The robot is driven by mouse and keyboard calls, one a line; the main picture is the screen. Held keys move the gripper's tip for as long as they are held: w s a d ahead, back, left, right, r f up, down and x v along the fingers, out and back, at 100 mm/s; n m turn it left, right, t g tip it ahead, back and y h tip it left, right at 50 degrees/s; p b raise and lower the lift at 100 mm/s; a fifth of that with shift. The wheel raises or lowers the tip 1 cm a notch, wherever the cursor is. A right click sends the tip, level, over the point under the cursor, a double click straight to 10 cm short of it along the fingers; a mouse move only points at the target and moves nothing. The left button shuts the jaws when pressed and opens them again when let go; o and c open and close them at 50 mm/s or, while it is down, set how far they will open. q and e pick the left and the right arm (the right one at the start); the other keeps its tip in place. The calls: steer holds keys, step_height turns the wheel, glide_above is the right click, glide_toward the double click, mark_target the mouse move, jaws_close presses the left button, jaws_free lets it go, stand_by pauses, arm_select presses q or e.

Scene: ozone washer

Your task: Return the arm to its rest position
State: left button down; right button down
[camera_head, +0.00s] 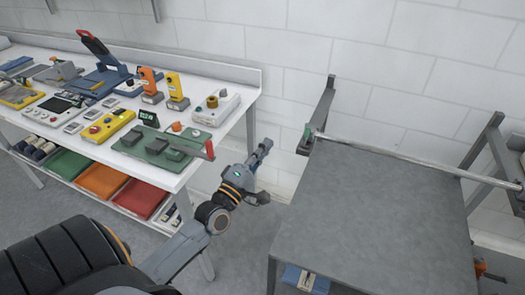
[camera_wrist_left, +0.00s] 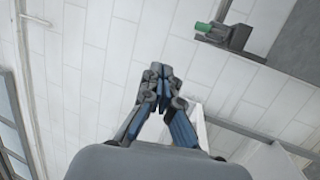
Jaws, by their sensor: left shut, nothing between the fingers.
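My left gripper (camera_head: 264,147) is in the gap between the white workbench and the grey table in the head view. It points up and toward the white brick wall. In the left wrist view its fingers (camera_wrist_left: 159,72) come together at the tips, with nothing between them. My left arm (camera_head: 205,225) reaches in from the lower left, bent at the wrist. My right gripper does not show in either view.
The white workbench (camera_head: 185,178) at left carries several tools and devices. A green board with a red-handled lever (camera_head: 209,149) lies near its right edge. Coloured bins (camera_head: 103,181) sit below. The grey table (camera_head: 370,225) at right is bare, with a metal bar (camera_head: 400,157) behind.

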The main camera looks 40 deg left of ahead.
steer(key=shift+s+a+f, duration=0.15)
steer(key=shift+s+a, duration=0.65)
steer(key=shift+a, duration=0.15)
